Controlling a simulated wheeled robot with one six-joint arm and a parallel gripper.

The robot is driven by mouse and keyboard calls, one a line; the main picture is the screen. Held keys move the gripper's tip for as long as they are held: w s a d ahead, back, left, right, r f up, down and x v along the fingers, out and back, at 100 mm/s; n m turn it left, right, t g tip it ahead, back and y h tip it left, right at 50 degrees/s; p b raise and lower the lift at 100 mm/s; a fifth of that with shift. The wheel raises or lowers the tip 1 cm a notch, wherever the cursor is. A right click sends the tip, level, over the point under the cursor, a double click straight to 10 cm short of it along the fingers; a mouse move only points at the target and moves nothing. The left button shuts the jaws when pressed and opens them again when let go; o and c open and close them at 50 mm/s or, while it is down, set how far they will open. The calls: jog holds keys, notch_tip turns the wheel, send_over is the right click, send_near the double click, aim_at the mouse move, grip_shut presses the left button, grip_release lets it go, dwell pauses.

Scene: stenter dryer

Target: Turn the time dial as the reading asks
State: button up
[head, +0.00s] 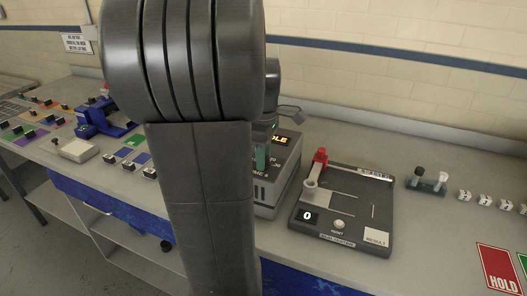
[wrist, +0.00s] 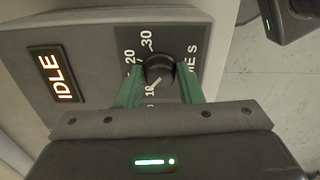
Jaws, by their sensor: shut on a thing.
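The time dial (wrist: 159,69) is a round black knob on a dark scale plate, seen in the wrist view. The numbers 10, 20 and 30 show beside it, and its pale pointer mark lies near the 10. My gripper (wrist: 160,88) has its two green fingers closed on the dial from both sides. In the head view, the grey dryer box (head: 268,196) stands partly hidden behind my arm, and a green finger shows in front of it. Its lit display (wrist: 64,77) reads IDLE in the wrist view. The dial is hidden in the head view.
Right of the dryer is a dark tester board (head: 345,240) with a red clamp, a 0 counter and a RESULT pad. A small vial rack (head: 428,185), white dice-like blocks and a red HOLD card (head: 497,268) lie further right. Colored swatches and a blue device (head: 92,118) are left.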

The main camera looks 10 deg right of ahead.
jog(key=m+p, duration=0.2)
jog(key=m, duration=0.3)
jog(key=shift+r+m, duration=0.1)
jog(key=shift+m, duration=0.2)
jog(key=m+p, duration=0.1)
jog(key=m, duration=0.5)
jog(key=shift+p, duration=0.4)
jog(key=m+p, duration=0.1)
jog(key=m, duration=0.4)
jog(key=shift+m, duration=0.4)
jog(key=m+p, duration=0.1)
jog(key=m, duration=0.5)
jog(key=o, duration=1)
notch_tip(320, 180, up, 14)
jog(key=shift+f, duration=0.15)
